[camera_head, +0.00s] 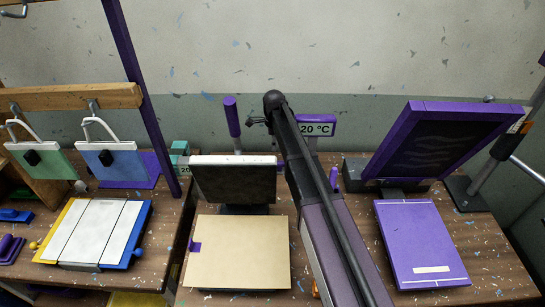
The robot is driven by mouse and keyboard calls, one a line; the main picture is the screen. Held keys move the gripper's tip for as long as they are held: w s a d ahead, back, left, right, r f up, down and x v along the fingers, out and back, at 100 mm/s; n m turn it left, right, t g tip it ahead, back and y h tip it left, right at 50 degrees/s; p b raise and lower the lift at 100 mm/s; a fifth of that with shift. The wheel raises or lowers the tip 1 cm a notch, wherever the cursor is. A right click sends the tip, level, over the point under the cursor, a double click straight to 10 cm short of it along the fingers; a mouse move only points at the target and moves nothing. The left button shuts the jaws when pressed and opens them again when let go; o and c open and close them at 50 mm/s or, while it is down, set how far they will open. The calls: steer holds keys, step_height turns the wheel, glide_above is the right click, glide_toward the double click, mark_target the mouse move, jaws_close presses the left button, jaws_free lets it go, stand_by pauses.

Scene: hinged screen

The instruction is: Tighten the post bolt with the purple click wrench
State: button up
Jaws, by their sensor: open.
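I cannot make out the purple click wrench for certain. A purple-handled upright rod (232,117) stands behind the dark press plate, and it may be a lever rather than a wrench. At the right, a grey post (493,165) rises at a slant from a dark base (466,193); I cannot pick out its bolt. A hinged screen with a purple frame (460,108) is tilted up beside the post. My arm runs from the bottom edge up to a dark joint at the middle.
A purple board (421,243) lies below the screen. A tan sheet (238,252) lies before a dark plate (236,181). A "20 °C" display (318,129) stands behind my arm. At left are a white-topped board (94,231), a wooden rail (70,97) and purple items (10,249).

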steer(key=shift+a+f+b, duration=0.15)
steer(key=shift+f+b, duration=0.6)
steer(key=shift+f, duration=0.6)
steer(key=shift+f, duration=0.1)
step_height(320, 180, down, 8)
steer(key=b, duration=0.8)
steer(key=shift+r, duration=0.2)
steer(key=shift+c, duration=1.2)
jaws_close()
steer(key=shift+r+p, duration=2.5)
steer(key=shift+p, duration=0.1)
steer(key=shift+r, duration=0.1)
